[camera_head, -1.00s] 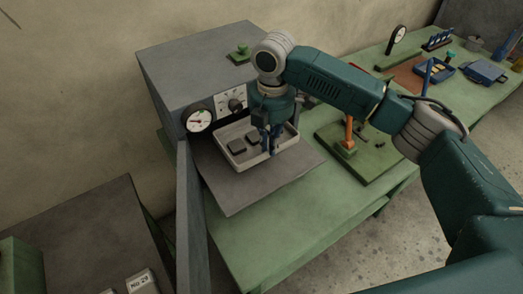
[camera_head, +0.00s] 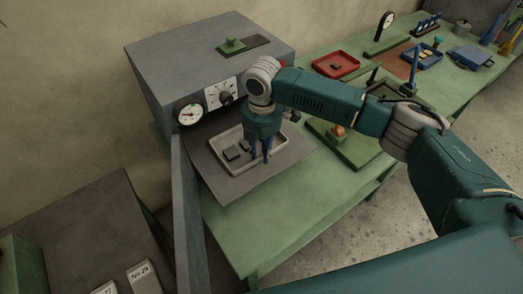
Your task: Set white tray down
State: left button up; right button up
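The white tray (camera_head: 219,164) is shallow and pale grey-white, with dark blocks (camera_head: 236,150) lying in it. It is over the grey plate (camera_head: 235,190) in front of the grey oven-like box; I cannot tell whether it rests on the plate. My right gripper (camera_head: 261,156) points down at the tray's near wall, its two dark fingers at the rim, and appears shut on it. The fingers hide part of that wall. My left gripper is not in view.
The grey box (camera_head: 170,60) with a gauge (camera_head: 190,114) and knob stands behind the tray, its open door (camera_head: 188,220) at left. To the right are a green fixture (camera_head: 350,150) and a red tray (camera_head: 336,64). The green bench (camera_head: 260,225) is clear in front.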

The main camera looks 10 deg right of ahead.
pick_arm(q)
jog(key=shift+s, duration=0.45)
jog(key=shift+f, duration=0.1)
pick_arm(e)
jog(key=shift+r, duration=0.15)
jog(key=shift+r, duration=0.3)
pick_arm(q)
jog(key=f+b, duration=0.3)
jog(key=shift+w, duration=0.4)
pick_arm(e)
notch_tip(320, 180, up, 11)
jog(key=shift+r, duration=0.2)
jog(key=shift+s, duration=0.1)
